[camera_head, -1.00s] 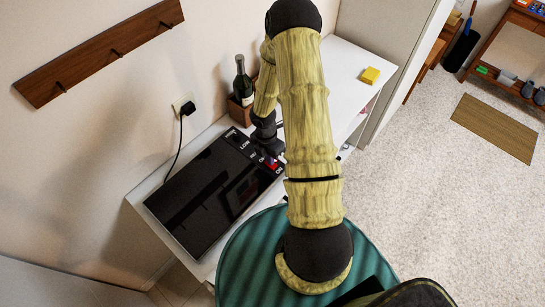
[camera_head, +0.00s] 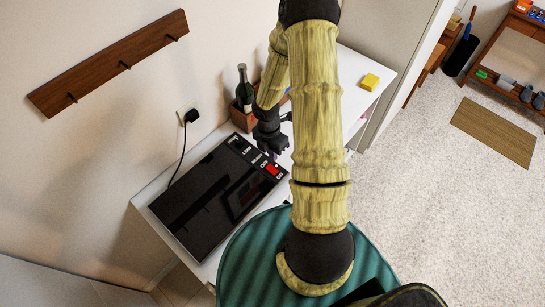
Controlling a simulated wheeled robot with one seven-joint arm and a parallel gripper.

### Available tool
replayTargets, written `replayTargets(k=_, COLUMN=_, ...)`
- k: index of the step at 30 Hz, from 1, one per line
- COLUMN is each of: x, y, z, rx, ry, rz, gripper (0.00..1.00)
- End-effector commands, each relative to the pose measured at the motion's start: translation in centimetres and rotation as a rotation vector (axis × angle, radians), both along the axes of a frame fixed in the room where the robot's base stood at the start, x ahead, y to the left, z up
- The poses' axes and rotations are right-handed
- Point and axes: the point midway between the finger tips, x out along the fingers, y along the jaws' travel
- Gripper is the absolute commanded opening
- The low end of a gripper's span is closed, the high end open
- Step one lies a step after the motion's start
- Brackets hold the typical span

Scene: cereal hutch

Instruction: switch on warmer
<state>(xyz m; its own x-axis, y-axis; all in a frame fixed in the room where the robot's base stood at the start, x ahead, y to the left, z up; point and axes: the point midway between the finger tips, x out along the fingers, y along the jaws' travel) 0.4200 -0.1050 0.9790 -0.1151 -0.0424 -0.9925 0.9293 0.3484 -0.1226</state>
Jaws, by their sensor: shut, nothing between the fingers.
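The warmer (camera_head: 200,203) is a flat black glass-topped plate on the white counter, left of my arm. Its control strip on the right end has white lettering, including LOW and ON, and a red switch (camera_head: 272,169). A cord runs from the warmer's side up to a plug (camera_head: 192,115) in a wall outlet. My gripper (camera_head: 274,152) is shut and empty, just beyond the red switch and apart from it as far as I can tell. The fingertips are small and partly dark against the strip. I cannot tell the switch's position for sure.
A dark bottle (camera_head: 243,90) stands in a brown wooden box (camera_head: 240,116) behind my gripper. A yellow block (camera_head: 370,81) lies on the white counter (camera_head: 352,62) to the right. A wooden peg rail (camera_head: 110,65) is on the wall. Open carpet lies to the right.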

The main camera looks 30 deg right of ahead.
Motion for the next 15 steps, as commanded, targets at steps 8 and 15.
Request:
replayTargets(k=8, x=-0.6, y=-0.5, z=4.8, rx=-0.002, ry=-0.004, rz=-0.008, gripper=0.0)
replayTargets(k=15, x=-0.8, y=-0.6, z=6.3, rx=0.0, ry=0.0, rz=-0.007, gripper=0.0)
